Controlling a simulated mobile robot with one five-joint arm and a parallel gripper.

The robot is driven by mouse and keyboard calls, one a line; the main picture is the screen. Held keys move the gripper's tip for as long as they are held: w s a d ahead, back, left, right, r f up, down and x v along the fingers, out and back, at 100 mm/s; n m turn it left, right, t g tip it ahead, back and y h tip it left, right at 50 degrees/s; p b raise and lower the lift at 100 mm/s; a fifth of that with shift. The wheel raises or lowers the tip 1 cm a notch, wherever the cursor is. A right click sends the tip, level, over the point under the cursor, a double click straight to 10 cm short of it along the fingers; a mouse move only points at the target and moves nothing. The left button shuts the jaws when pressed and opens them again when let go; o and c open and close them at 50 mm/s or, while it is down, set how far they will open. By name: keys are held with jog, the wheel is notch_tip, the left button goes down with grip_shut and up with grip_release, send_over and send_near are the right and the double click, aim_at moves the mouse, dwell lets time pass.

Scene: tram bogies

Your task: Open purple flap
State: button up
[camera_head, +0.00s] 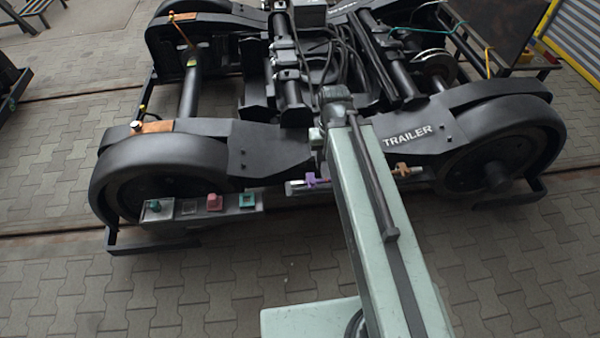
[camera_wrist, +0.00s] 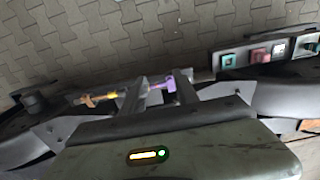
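The purple flap (camera_head: 312,180) is a small purple piece on the grey bar low on the near side of the black bogie. It also shows in the wrist view (camera_wrist: 160,83), between and just beyond the tips of my gripper (camera_wrist: 158,80). The two fingers are apart with a gap between them. I cannot tell whether either finger touches the flap. In the head view my arm stands just right of the purple flap, and my gripper cannot be made out there.
A grey panel (camera_head: 245,203) with red and teal parts is to the left. Large wheels (camera_head: 160,170) flank the bar. The paved floor (camera_head: 180,290) in front is clear.

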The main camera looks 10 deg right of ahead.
jog(key=shift+o, duration=0.8)
jog(key=m+b, duration=1.3)
jog(key=b, duration=0.9)
send_over(313, 181)
notch_tip(313, 181, down, 22)
jog(key=shift+w, duration=0.15)
jog(key=shift+m, duration=0.3)
notch_tip(313, 181, down, 8)
jog(key=b, duration=0.7)
jog(key=shift+r+b, duration=0.1)
jog(key=shift+b, duration=0.3)
jog(key=shift+r, duration=0.1)
grip_shut()
